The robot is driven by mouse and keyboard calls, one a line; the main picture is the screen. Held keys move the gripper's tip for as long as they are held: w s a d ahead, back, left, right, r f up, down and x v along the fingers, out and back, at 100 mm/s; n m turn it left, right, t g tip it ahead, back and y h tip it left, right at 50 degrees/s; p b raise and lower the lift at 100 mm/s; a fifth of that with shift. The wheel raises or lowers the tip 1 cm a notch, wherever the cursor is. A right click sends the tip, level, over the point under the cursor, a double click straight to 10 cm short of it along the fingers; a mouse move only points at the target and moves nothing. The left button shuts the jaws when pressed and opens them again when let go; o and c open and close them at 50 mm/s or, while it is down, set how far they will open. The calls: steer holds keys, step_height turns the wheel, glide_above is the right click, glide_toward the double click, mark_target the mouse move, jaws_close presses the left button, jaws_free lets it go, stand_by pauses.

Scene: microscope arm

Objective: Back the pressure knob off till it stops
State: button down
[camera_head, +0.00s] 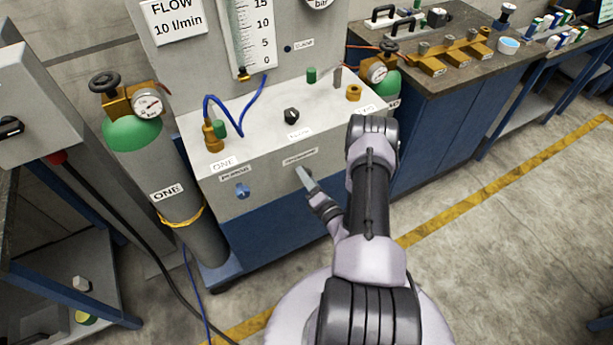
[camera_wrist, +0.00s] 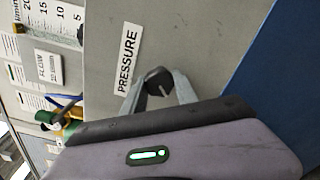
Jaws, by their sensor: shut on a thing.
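The pressure knob (camera_wrist: 158,80) is a small dark round knob on the grey front panel, beside the label PRESSURE (camera_wrist: 127,62) in the wrist view. My gripper (camera_wrist: 159,88) has its two grey fingers around the knob, one on each side, and is shut on it. In the head view my gripper (camera_head: 305,178) reaches the front panel (camera_head: 270,177) just below a small label, and it hides the knob there.
A blue knob (camera_head: 242,190) is on the same panel to the left. A black knob (camera_head: 291,115) and brass fittings (camera_head: 213,135) stand on the top. A grey cylinder marked ONE (camera_head: 175,190) with a green shoulder stands at the left. Open floor lies to the right.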

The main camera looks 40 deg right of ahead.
steer(key=shift+r, duration=0.1)
stand_by(0.3)
steer(key=c, duration=0.9)
jaws_free()
steer(key=shift+c, duration=0.2)
